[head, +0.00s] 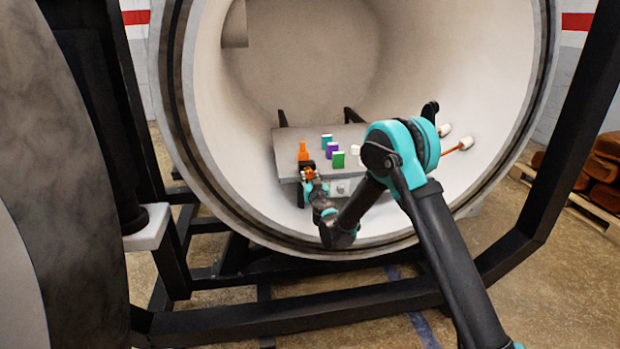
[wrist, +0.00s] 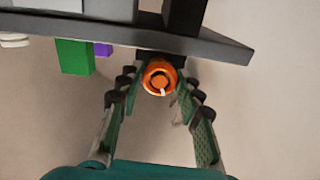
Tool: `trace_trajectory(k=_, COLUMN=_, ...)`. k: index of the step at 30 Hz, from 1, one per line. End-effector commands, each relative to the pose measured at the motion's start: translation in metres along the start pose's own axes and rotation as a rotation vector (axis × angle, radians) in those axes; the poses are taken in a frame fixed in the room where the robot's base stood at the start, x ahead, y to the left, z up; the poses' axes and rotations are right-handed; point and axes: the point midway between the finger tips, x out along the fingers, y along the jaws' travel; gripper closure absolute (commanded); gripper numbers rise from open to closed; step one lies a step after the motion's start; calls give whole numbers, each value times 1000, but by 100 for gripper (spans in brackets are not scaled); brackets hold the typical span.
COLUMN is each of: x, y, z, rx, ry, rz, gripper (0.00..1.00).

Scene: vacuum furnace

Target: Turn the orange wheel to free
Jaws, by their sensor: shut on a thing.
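The orange wheel (head: 309,174) is at the front edge of the grey table inside the furnace chamber, toward its left end. In the wrist view the round orange wheel (wrist: 159,73) faces me, with a small pale mark on its lower right. My gripper (wrist: 159,84) has its fingers on either side of the wheel and is shut on it. In the head view my gripper (head: 315,184) reaches the wheel from the front, and its fingers partly cover it.
The grey table (head: 285,140) carries an orange bottle-like object (head: 303,152), green blocks (head: 338,159) and a purple block (head: 333,148). The round chamber rim (head: 180,120) and a black frame (head: 560,160) surround my arm.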

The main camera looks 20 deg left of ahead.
Motion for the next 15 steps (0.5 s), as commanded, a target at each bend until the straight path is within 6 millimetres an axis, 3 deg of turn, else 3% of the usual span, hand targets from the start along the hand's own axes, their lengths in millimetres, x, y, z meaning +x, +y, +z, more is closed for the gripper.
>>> trace_trajectory(k=8, x=0, y=0, z=0, rx=-113, ry=0, rz=0, gripper=94)
trace_trajectory(k=15, x=0, y=0, z=0, rx=-314, ry=0, rz=0, gripper=94)
